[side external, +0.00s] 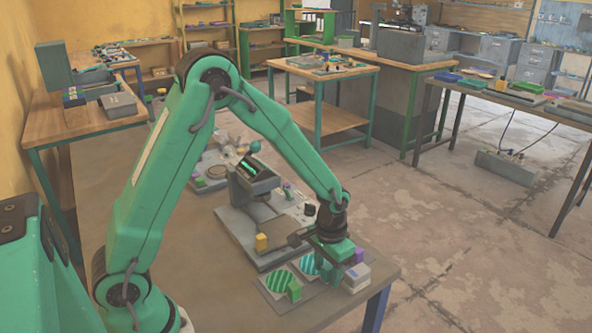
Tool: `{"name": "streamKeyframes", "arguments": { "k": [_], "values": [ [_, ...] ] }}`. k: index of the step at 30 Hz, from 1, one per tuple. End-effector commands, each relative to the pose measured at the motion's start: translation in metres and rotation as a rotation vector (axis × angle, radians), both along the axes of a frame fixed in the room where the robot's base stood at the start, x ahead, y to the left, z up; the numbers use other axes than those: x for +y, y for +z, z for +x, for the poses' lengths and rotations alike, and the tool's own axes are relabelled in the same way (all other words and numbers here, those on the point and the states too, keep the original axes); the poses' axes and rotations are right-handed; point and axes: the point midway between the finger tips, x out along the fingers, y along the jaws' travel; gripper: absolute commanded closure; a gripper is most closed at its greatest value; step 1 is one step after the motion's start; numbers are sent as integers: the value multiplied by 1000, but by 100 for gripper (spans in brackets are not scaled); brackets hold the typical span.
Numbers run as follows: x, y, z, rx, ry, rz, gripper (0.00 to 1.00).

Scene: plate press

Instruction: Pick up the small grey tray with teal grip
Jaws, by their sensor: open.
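The small grey tray with teal grip appears to be the right one of two small trays near the table's front edge. Its teal-and-white striped disc (307,264) shows, and the teal grip (326,271) is partly visible at its right. Most of the tray's grey surface is hidden by the disc and my gripper. My gripper (325,253) is open, pointing down just above and beside this grip. Whether it touches the grip cannot be told. A plate press (254,180) stands behind on a grey base (238,237).
A similar tray with a green striped disc (279,284) and green grip (294,290) lies close at the left. A pale grey box (356,277) and a purple block (359,254) stand close at the right.

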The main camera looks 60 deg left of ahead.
Motion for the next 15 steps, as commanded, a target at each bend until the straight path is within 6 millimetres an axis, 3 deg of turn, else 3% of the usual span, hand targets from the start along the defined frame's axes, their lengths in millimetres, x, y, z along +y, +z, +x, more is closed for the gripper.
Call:
{"name": "streamKeyframes", "arguments": {
  "k": [8,15],
  "values": [
    [0,0,0,0,0,0,55],
    [0,0,0,0,0,0,100]
  ]
}}
